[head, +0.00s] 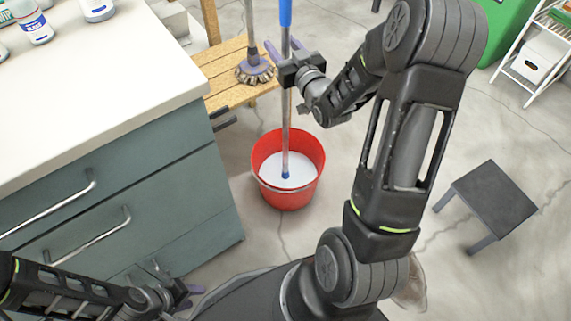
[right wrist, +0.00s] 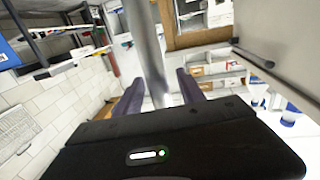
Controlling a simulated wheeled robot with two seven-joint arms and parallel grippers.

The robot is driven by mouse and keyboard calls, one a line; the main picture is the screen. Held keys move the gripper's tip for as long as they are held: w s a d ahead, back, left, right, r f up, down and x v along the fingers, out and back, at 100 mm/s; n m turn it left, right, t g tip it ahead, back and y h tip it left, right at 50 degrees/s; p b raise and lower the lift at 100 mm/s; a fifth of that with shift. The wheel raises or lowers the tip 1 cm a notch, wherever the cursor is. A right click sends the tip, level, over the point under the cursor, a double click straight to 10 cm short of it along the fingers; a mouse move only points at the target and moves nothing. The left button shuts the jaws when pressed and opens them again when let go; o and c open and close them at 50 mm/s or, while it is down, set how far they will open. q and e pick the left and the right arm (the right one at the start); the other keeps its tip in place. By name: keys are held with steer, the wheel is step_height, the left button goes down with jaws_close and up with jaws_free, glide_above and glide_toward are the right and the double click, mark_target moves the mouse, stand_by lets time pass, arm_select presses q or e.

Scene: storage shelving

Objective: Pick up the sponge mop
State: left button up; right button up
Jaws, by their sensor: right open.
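A long pole with a blue upper grip (head: 285,12) stands nearly upright in a red bucket (head: 265,165); I take it for the sponge mop. Its lower end is blue, inside the bucket's white interior; a sponge head cannot be made out. My right gripper (head: 284,46) is at the upper shaft, just below the blue grip. In the right wrist view a blurred grey shaft (right wrist: 148,45) runs up between and beyond the open purple fingers (right wrist: 158,84); contact cannot be told. My left gripper (head: 188,294) is low at the left, by the cabinet, its jaws unclear.
A second grey pole with a round bristled head (head: 255,73) stands on a wooden bench (head: 226,68), close behind the right gripper. A cabinet with a white top (head: 110,85) fills the left. A dark stool (head: 493,195) stands at right. Floor between is clear.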

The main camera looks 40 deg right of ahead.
steer(key=shift+w+d, duration=0.1)
steer(key=shift+w, duration=0.45)
steer(key=shift+c, duration=0.4)
jaws_close()
